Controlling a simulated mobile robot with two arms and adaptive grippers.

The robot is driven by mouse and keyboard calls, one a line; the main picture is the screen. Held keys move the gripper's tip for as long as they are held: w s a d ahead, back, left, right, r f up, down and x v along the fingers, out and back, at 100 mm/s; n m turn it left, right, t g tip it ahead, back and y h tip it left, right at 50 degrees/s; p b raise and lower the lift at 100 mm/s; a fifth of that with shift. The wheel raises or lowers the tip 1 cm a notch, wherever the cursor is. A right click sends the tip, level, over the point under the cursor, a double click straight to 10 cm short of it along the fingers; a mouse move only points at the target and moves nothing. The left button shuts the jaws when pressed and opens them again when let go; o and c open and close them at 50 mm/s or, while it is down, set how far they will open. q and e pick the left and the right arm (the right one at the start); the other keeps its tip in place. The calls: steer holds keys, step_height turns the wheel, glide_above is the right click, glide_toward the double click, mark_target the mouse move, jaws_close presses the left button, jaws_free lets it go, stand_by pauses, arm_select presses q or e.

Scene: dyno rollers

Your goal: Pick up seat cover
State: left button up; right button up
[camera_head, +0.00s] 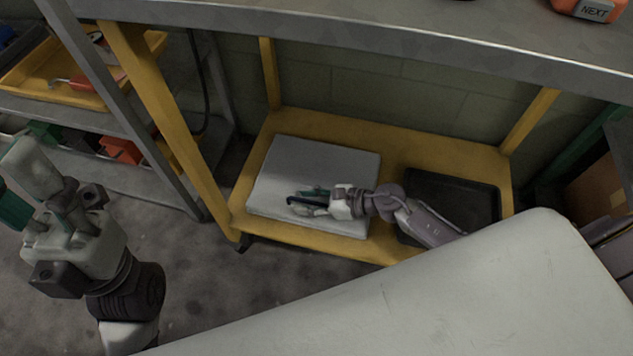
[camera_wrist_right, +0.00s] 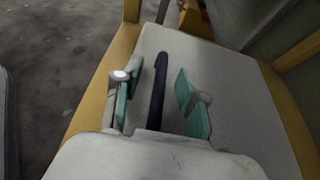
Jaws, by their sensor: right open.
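The seat cover appears to be the flat, pale grey slab (camera_head: 315,160) lying on the lower yellow shelf of the workbench; it also shows in the right wrist view (camera_wrist_right: 225,65). My right gripper (camera_head: 305,201) is over its front part. In the right wrist view its green-padded fingers (camera_wrist_right: 158,88) are apart, with a dark narrow bar (camera_wrist_right: 159,95) between them and the slab behind. I cannot tell whether the bar belongs to the slab. My left gripper (camera_head: 22,190) is at the far left, away from the slab, its fingertips partly cut off.
A black tray (camera_head: 455,195) lies right of the slab on the yellow shelf (camera_head: 430,150). The grey bench top (camera_head: 350,38) overhangs the shelf, with yellow legs (camera_head: 160,115) at its sides. A rack with a yellow tray (camera_head: 50,88) and coloured bins stands at left.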

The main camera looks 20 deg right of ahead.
jaws_close()
steer(key=shift+r, duration=0.1)
stand_by(0.3)
